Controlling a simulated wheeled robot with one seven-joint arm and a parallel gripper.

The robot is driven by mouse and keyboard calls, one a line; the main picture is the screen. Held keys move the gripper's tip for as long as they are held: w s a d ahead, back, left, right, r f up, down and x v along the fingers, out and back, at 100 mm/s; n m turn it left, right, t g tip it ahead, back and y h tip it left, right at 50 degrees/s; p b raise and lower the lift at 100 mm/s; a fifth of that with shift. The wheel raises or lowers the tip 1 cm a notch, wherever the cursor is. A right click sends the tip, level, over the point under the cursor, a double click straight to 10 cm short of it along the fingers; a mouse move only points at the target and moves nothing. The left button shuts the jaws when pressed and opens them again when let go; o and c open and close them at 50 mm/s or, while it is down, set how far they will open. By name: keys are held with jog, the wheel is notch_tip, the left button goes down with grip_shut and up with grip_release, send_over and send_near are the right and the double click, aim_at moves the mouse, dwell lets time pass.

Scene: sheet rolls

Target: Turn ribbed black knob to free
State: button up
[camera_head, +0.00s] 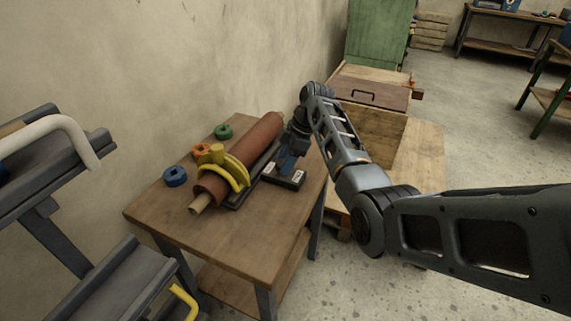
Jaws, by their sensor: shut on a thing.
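My gripper (287,163) reaches down to a small black base (291,184) on the wooden table, at the right of the brown roll. The base carries two small pale labels, too small to read. My gripper is shut on the ribbed black knob at this base. The knob itself is hidden by the fingers, so its turn position cannot be told.
A brown roll (252,147) lies on a dark holder, with a yellow clamp-like part (236,170) around its near end. Blue (175,176), orange (201,150) and green (223,132) rings lie along the left. The wooden table (240,240) is bare in front.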

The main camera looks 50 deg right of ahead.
jog(key=shift+w+n+g+y+b, duration=0.1)
jog(key=shift+n+g+y+b, duration=0.4)
jog(key=shift+n, duration=0.6)
jog(key=o, duration=1)
jog(key=b+v, duration=0.1)
jog(key=v, duration=0.6)
jog(key=shift+r, duration=0.4)
jog(key=shift+h, duration=0.3)
